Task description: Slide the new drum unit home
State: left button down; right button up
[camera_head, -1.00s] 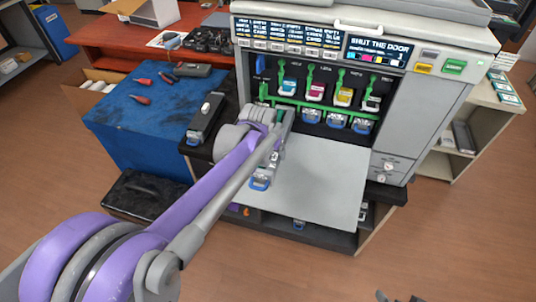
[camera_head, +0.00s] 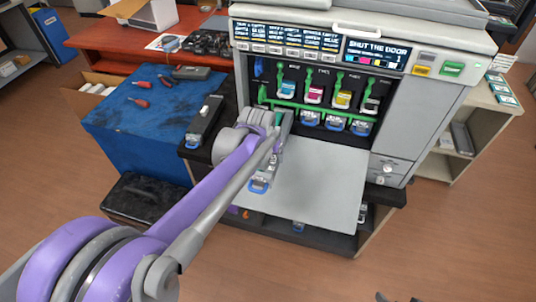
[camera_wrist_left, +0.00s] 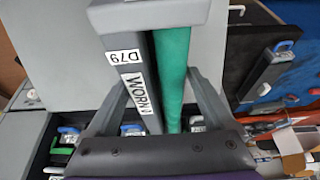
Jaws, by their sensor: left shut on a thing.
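My left gripper (camera_wrist_left: 165,100) is shut on a long grey drum unit (camera_wrist_left: 128,60) with a green roller and labels reading "D79" and "WORN". In the head view this unit (camera_head: 262,180), blue handle toward me, is over the left part of the printer's lowered door (camera_head: 320,190); my arm hides much of it. A second drum unit (camera_head: 205,122) with a blue handle lies on a dark surface left of the printer. Blue handles of seated units (camera_head: 335,123) show in the printer; my wrist hides the leftmost slot. A dark shape at the bottom edge may be my right gripper (camera_head: 398,298).
Coloured toner cartridges (camera_head: 314,93) with green levers stand above the drum slots. The display (camera_head: 375,52) reads "SHUT THE DOOR". A blue-topped table (camera_head: 150,125) with red-handled tools is at left. A black case (camera_head: 147,198) lies before it. Floor at lower right is clear.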

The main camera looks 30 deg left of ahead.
pick_arm(q)
jog(key=shift+w, duration=0.2)
dwell(0.5)
jog(key=shift+w+a, duration=0.15)
jog(key=shift+w, duration=0.35)
jog(key=shift+w+a, duration=0.15)
jog(key=shift+w, duration=0.35)
jog(key=shift+w, duration=0.1)
jog(key=shift+w+a, duration=0.15)
jog(key=shift+w, duration=0.4)
jog(key=shift+w+a, duration=0.15)
jog(key=shift+w, duration=0.35)
jog(key=shift+w+a, duration=0.2)
jog(key=shift+w, duration=0.7)
jog(key=shift+w+a, duration=0.2)
jog(key=shift+w, duration=0.65)
jog(key=shift+f, duration=0.1)
